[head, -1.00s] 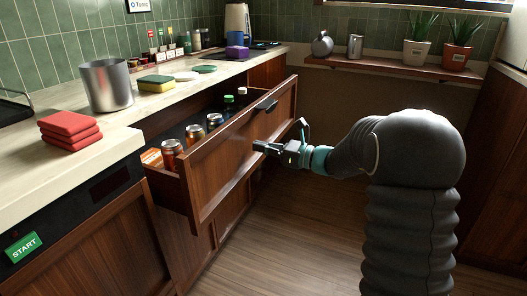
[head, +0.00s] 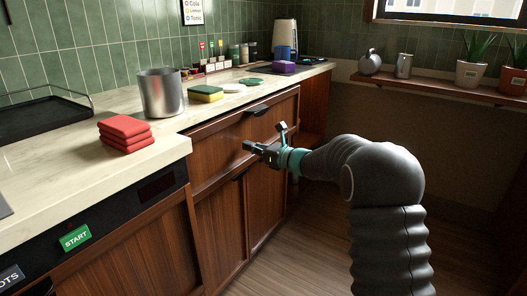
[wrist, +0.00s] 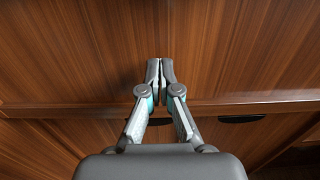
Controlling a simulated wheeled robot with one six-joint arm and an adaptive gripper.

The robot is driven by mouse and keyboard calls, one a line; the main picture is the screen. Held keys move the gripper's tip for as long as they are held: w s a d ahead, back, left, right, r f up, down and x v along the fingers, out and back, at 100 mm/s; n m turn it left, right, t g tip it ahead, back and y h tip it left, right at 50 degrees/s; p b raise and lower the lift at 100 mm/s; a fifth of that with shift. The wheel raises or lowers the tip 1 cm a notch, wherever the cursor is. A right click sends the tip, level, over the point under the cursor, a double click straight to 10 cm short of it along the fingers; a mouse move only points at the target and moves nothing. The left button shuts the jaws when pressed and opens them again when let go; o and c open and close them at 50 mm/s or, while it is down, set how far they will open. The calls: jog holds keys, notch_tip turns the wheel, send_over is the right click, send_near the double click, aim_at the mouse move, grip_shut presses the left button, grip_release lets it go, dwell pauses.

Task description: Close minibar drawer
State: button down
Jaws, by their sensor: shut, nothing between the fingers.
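The minibar drawer (head: 222,147) has a brown wooden front with a dark handle (head: 258,111) near its top right. It sits in under the counter, its front about flush with the cabinet, and its contents are hidden. My gripper (head: 247,146) is shut and empty, its fingertips at the middle of the drawer front. In the wrist view my gripper (wrist: 160,63) points at the drawer front (wrist: 80,50), fingers together. It looks touching or very close; I cannot tell which.
The counter (head: 75,181) holds red folded cloths (head: 126,133), a metal bucket (head: 161,94) and a sponge (head: 206,94). Cabinet doors (head: 222,235) lie below the drawer. A shelf (head: 440,88) with potted plants is at the right. The floor in front is clear.

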aim_at(240, 142)
jog(key=shift+x, duration=1.95)
jog(key=shift+w+a+r, duration=0.1)
jog(key=shift+w, duration=0.05)
jog(key=shift+a+r, duration=0.1)
jog(key=shift+a, duration=0.05)
